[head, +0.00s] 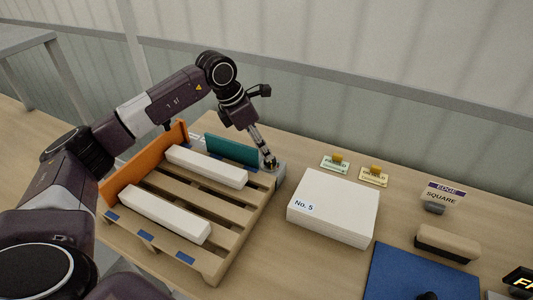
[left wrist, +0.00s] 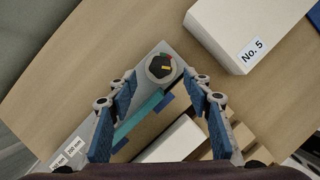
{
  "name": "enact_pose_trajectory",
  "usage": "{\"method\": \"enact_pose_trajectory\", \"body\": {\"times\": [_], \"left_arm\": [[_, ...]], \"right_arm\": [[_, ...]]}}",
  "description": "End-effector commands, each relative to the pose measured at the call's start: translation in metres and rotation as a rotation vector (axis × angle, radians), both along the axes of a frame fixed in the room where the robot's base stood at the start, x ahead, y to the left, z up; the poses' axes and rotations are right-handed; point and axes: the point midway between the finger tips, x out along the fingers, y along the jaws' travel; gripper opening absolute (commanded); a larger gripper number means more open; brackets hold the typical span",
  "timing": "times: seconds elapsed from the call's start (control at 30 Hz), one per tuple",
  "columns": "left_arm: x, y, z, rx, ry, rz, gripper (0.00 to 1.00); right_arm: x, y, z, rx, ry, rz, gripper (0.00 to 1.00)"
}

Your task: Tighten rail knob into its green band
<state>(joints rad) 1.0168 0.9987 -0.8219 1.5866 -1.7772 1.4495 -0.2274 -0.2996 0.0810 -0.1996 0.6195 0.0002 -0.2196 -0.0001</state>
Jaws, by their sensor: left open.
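The rail knob (left wrist: 160,67) is black and lobed with a yellow pointer mark, and sits on the grey end block of the rail (left wrist: 178,52). Small red and green marks show at its upper right edge; which one the pointer meets is too small to tell. The teal rail fence (head: 231,150) runs from this block along the pallet's back. My left gripper (head: 269,161) points down at the block, hiding most of the knob in the head view. In the left wrist view, its open fingers (left wrist: 160,77) lie either side of the knob, apart from it.
The wooden pallet (head: 226,226) holds two white bars and has an orange fence (head: 147,164) at left. A white No. 5 block (head: 335,205) stands close right of the knob.

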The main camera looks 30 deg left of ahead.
Motion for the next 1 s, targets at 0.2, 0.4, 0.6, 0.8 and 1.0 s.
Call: {"method": "enact_pose_trajectory", "body": {"times": [0.2,0.4,0.6,0.8,1.0], "left_arm": [[-0.013,0.011,0.042,0.001,-0.002,0.001,0.46],[-0.020,0.016,0.061,0.000,0.000,0.001,0.46],[-0.022,0.017,0.064,0.000,0.002,0.001,0.46],[-0.021,0.017,0.064,0.000,0.001,0.000,0.46],[-0.021,0.016,0.065,0.000,0.001,0.000,0.46]], "right_arm": [[0.000,0.001,0.000,0.001,0.000,0.000,0.46],[0.000,0.001,0.000,0.001,0.000,0.000,0.46],[0.000,0.001,0.000,0.001,0.000,0.000,0.46],[0.000,0.001,0.000,0.001,0.000,0.000,0.46],[0.000,0.001,0.001,0.001,0.000,0.000,0.46]]}}
